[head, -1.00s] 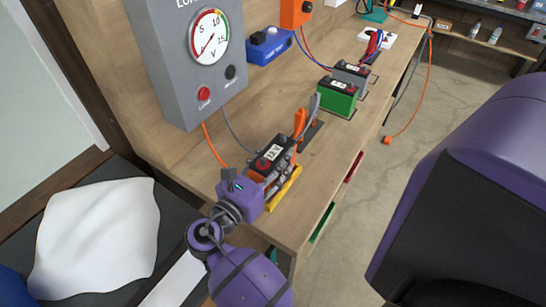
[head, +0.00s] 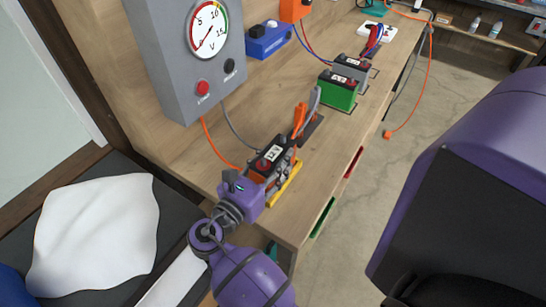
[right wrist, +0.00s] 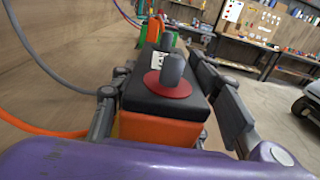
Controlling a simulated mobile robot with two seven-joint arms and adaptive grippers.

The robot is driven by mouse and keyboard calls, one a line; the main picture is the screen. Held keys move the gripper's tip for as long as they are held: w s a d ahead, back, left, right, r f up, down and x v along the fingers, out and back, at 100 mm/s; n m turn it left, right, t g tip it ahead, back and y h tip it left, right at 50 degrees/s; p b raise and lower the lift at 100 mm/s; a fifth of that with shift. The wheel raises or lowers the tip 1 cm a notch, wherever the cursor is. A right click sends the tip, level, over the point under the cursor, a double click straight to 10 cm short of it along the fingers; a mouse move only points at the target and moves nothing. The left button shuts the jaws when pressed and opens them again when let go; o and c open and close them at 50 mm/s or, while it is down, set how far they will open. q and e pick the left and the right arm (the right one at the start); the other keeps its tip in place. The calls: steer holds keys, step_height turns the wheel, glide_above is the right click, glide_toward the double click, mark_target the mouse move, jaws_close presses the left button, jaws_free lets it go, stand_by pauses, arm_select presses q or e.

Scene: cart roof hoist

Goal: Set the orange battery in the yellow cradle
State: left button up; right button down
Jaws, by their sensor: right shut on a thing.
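The orange battery (head: 271,154) has a black top, a 12 V label and a red-ringed terminal. In the right wrist view its orange body (right wrist: 160,129) fills the middle. My right gripper (head: 281,165) is shut on it, with fingers along both long sides, also in the right wrist view (right wrist: 168,92). The yellow cradle (head: 287,187) shows as a strip at the battery's right side, near the bench's front edge. The battery and gripper hide the rest, so I cannot tell whether the battery rests in it. My left gripper is not in view.
A green battery (head: 337,92) and a grey one stand farther back.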

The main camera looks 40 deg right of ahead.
steer(key=shift+f, duration=0.3)
